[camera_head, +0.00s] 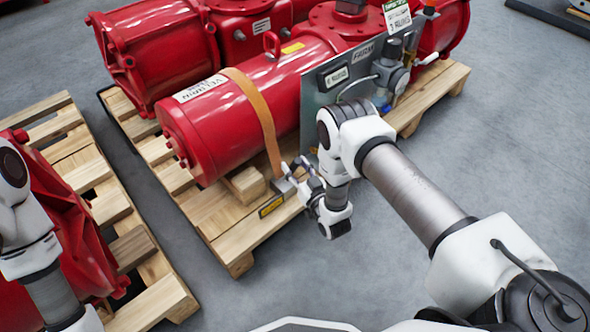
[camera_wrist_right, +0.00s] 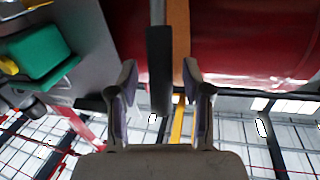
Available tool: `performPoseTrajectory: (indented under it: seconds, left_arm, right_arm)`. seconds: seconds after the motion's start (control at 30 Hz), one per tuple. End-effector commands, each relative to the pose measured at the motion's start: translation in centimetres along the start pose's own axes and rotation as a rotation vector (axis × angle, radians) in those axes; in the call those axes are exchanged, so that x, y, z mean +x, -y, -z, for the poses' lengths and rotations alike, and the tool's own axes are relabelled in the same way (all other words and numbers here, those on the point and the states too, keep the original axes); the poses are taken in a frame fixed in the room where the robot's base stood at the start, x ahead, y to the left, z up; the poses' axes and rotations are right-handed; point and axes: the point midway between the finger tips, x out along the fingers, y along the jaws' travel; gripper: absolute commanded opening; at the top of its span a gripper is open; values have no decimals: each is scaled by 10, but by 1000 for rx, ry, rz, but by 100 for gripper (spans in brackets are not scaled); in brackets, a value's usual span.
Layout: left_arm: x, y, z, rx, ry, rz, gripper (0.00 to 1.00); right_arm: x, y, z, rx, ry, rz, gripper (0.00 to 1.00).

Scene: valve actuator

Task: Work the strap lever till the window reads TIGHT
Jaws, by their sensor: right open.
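A tan strap (camera_head: 258,110) runs over the red cylinder (camera_head: 215,130) down to a small grey ratchet block (camera_head: 283,190) at the pallet's front edge. A yellow-framed window (camera_head: 271,206) is on the block; its text is too small to read. My right gripper (camera_head: 296,172) is open at the block. In the right wrist view, a dark lever-like bar (camera_wrist_right: 159,70) lies between the open fingers (camera_wrist_right: 160,85), with a gap on each side. The strap (camera_wrist_right: 180,40) is just behind it. My left arm is at the left edge; its gripper is out of view.
The cylinder rests on a wooden pallet (camera_head: 232,245), with a grey panel (camera_head: 312,118) and fittings to its right. Another pallet (camera_head: 150,285) with red parts stands at left. Grey floor is clear in front.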

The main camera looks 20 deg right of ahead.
Motion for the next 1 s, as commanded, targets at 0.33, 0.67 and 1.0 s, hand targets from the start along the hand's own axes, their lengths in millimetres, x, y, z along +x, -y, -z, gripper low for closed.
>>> performPoseTrajectory:
  seconds: [0.33,0.67,1.0]
  left_arm:
    - [2,0,0,0,0,0,0]
    - [1,0,0,0,0,0,0]
    - [-17,0,0,0,0,0,0]
  right_arm:
    - [6,0,0,0,1,0,31]
    - [6,0,1,0,3,0,0]
    - [19,5,10,-24,99,-8,0]
